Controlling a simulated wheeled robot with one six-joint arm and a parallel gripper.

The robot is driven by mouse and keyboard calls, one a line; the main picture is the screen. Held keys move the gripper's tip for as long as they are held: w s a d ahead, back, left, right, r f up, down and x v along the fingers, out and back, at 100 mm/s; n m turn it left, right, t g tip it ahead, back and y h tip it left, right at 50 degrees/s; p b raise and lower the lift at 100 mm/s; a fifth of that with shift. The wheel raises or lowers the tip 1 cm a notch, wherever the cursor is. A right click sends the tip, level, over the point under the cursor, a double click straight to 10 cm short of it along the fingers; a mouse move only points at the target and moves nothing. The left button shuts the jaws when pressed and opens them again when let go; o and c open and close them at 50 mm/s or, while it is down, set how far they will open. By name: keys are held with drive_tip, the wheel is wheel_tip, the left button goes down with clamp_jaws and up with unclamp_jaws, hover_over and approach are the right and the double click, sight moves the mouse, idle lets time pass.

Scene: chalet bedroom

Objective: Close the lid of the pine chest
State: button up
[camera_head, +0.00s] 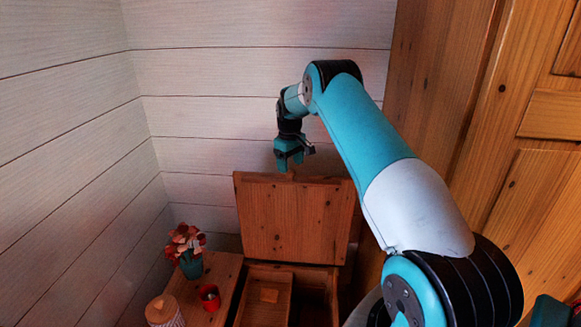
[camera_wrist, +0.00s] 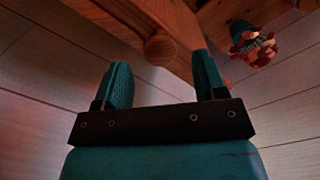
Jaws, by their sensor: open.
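The pine chest (camera_head: 290,268) stands open against the white wall in the head view. Its lid (camera_head: 292,222) is raised about upright at the back, showing its broad knotted face. My gripper (camera_head: 290,162) hangs just above the lid's top edge, near its middle. In the wrist view my gripper (camera_wrist: 163,78) has its two teal fingers spread apart, with nothing held between them. Wood with a rounded end (camera_wrist: 162,48) shows just beyond the fingertips, seemingly part of the lid. I cannot tell whether a finger touches it.
A small wooden table (camera_head: 218,268) stands left of the chest. It bears a teal flower pot (camera_head: 191,265), a red cup (camera_head: 210,297) and a lidded canister (camera_head: 164,312). A tan piece (camera_head: 269,295) shows inside the chest. A wooden wardrobe (camera_head: 520,180) bounds the right.

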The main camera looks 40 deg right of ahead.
drive_tip(key=shift+f, duration=1.35)
